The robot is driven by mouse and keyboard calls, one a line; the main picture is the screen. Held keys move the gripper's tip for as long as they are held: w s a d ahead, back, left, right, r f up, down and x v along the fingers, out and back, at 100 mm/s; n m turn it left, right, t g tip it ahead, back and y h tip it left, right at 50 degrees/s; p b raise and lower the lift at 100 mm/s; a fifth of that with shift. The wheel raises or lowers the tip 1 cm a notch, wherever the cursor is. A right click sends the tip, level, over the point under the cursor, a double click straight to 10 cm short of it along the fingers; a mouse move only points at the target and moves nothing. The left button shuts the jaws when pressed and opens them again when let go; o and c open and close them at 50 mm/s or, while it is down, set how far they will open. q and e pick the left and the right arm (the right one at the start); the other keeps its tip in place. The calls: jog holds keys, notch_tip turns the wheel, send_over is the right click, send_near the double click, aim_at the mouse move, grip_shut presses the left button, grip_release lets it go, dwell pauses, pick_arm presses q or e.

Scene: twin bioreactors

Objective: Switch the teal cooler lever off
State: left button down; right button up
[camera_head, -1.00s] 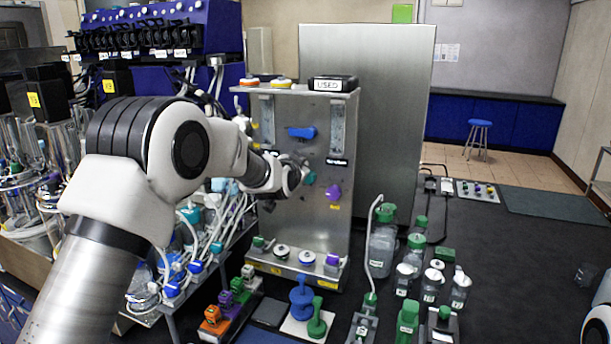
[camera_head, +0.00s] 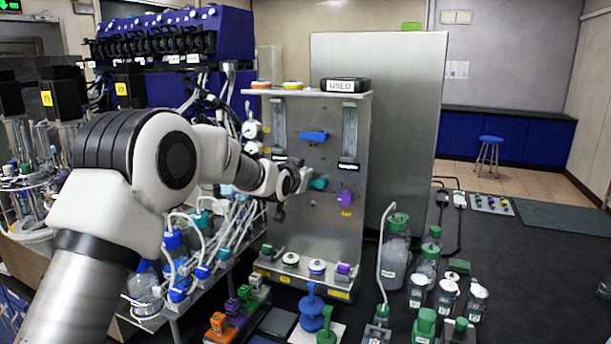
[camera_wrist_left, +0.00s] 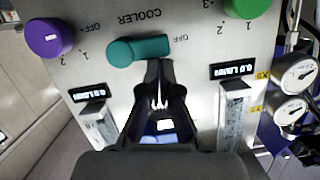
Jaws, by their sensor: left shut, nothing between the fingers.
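The teal cooler lever (camera_head: 318,184) is on the front of the upright metal panel (camera_head: 318,250). In the left wrist view the teal lever (camera_wrist_left: 138,50) lies sideways under the upside-down COOLER label, with OFF marks near it. My left gripper (camera_wrist_left: 159,68) is shut and empty, its fingertips right at the lever's lower edge in that view; I cannot tell whether they touch it. In the head view my left gripper (camera_head: 298,180) is beside the lever, on its left, partly hidden by its own wrist. My right gripper is not in view.
A blue lever (camera_head: 313,136) sits above and a purple knob (camera_head: 345,199) to the right on the same panel. Gauges (camera_head: 251,129) stand at the panel's left edge. Bottles (camera_head: 396,247) and small racks fill the bench in front.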

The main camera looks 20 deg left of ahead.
pick_arm(q)
jog(key=shift+f, duration=0.1)
notch_tip(320, 180, up, 5)
jog(key=p, duration=0.3)
jog(key=shift+w+p, duration=0.1)
jog(key=shift+p, duration=0.25)
jog(key=b+v, duration=0.5)
jog(key=v, duration=0.5)
jog(key=shift+a+f, duration=0.25)
jog(key=shift+f, duration=0.15)
